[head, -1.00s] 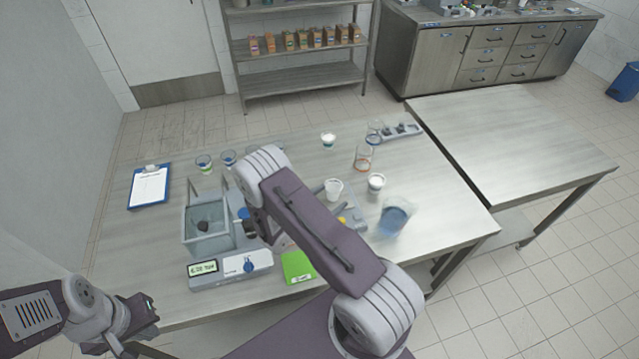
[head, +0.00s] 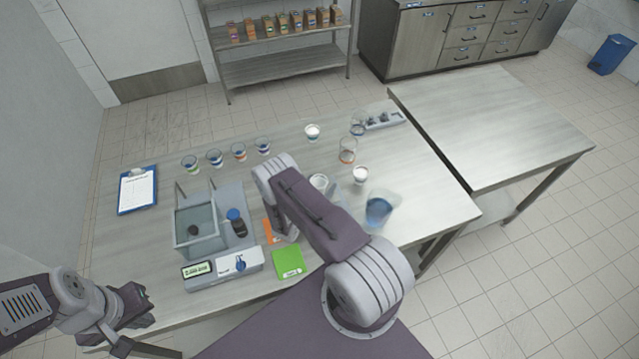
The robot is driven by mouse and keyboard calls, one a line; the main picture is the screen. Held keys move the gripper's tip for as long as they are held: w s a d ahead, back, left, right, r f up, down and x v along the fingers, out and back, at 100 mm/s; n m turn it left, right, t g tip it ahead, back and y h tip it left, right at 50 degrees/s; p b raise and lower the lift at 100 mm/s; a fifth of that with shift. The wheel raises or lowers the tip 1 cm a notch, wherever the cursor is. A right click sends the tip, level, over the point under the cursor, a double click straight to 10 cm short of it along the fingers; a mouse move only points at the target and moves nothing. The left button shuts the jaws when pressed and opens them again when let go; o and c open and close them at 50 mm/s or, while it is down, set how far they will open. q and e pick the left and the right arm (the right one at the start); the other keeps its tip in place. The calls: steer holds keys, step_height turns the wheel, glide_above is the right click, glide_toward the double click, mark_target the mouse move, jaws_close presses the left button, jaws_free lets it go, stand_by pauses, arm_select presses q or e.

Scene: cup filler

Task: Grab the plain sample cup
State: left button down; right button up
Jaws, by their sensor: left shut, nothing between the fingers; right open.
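A white cup (head: 319,181) with no coloured band that I can make out stands on the table just right of my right arm's bend; its lower part is hidden by the arm. It may be the plain sample cup, but I cannot tell for sure. Another cup with white contents (head: 360,175) stands to its right, and a white-filled cup with a dark band (head: 313,132) stands behind. My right gripper is hidden behind my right arm. My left gripper (head: 136,308) is shut and empty at the table's front left edge, far from the cups.
Several banded cups (head: 214,158) stand in a row at the back left. A beaker of blue liquid (head: 378,210) and an orange-banded glass (head: 347,151) stand at right. A scale (head: 222,271), green card (head: 288,262) and clipboard (head: 138,190) lie at left. The side table (head: 490,125) is bare.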

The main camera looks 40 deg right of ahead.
steer(key=shift+x, duration=1.1)
steer(key=c, duration=1.5)
steer(key=shift+r, duration=0.1)
